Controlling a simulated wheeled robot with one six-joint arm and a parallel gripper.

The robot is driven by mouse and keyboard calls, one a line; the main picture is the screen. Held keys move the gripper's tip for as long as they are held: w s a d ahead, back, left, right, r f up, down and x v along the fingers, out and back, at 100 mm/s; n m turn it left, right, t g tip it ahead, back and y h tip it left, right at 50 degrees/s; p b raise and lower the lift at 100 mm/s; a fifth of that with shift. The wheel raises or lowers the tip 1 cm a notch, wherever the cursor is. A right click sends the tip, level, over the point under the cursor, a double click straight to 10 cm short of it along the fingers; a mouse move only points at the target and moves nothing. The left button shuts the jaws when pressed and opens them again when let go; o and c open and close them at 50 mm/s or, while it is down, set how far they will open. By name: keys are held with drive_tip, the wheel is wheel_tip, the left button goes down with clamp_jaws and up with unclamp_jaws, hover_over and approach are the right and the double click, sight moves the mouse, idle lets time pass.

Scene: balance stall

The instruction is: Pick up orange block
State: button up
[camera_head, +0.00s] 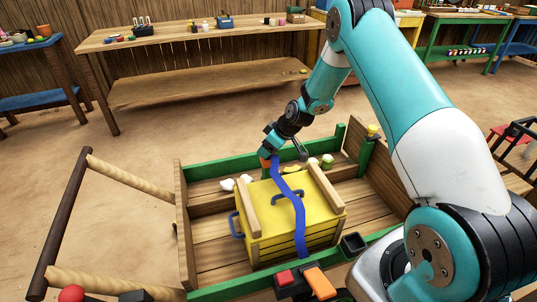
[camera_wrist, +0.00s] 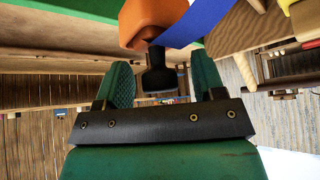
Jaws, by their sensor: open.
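An orange block (camera_wrist: 150,20) is close ahead of my gripper (camera_wrist: 162,82) in the wrist view, with a blue strap (camera_wrist: 195,25) meeting it. A black cylindrical piece (camera_wrist: 158,78) attached to the block reaches into the gap between my two open fingers. In the head view the orange block (camera_head: 265,162) shows small at the far end of the blue strap (camera_head: 290,195), just under my gripper (camera_head: 268,153), which hides part of it. I cannot tell whether the fingers touch it. Another orange block (camera_head: 320,283) is at the front edge, near the strap's near end.
The strap crosses a yellow crate (camera_head: 245,240) with wooden bars, standing in a wooden cart bed with green rails (camera_head: 215,168). White and green items (camera_head: 328,160) lie behind the crate. A red-topped black piece (camera_head: 287,280) is at the front. Bare ground lies beyond.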

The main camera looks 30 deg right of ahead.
drive_tip(key=c, duration=1)
drive_tip(key=shift+r, duration=0.1)
